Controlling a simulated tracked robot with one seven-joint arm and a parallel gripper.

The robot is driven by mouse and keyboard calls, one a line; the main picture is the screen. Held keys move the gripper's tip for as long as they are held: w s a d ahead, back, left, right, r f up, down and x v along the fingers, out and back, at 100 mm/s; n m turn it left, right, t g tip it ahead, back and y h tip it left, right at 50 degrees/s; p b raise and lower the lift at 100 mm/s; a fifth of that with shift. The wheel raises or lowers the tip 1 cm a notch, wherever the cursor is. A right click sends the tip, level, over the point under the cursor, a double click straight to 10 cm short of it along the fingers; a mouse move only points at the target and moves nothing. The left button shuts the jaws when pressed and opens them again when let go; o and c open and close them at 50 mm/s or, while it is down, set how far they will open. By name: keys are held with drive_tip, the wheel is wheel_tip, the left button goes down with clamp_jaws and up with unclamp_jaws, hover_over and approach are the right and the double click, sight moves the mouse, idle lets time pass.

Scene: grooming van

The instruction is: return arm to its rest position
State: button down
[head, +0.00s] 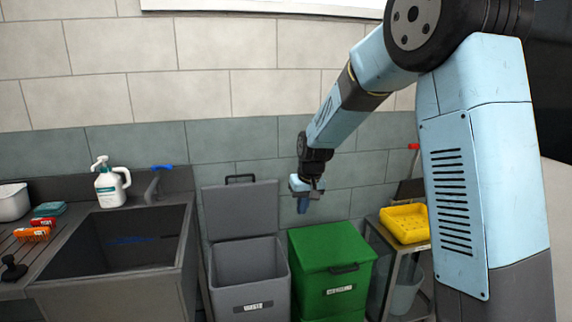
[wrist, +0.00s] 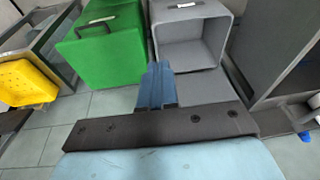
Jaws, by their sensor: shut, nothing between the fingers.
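My arm reaches from the right side of the head view toward the middle, with its forearm angled down to the left. My gripper (head: 303,204) hangs at its end, in front of the tiled wall and above the bins. In the wrist view my gripper (wrist: 157,82) shows two blue fingers pressed together, with nothing between them. The fingers are apart from the bins.
A grey bin (head: 250,275) stands open with its lid raised. Beside it is a closed green bin (head: 331,262). A shelf cart holds a yellow tray (head: 404,223) at right.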

drive_tip(key=s+d+r+t, duration=0.1)
drive_tip(key=s+d+r, duration=0.55)
drive_tip(key=r, duration=0.25)
drive_tip(key=s+d+r+m, duration=0.1)
drive_tip(key=s+d, duration=0.3)
drive_tip(key=s, duration=0.5)
drive_tip(key=s+d+r+m+t+h, duration=0.1)
drive_tip(key=s+d+r, duration=0.2)
drive_tip(key=s, duration=0.6)
drive_tip(key=s+d+r+m+t, duration=0.1)
drive_tip(key=s+d+r, duration=0.2)
drive_tip(key=s, duration=0.6)
drive_tip(key=shift+d, duration=1)
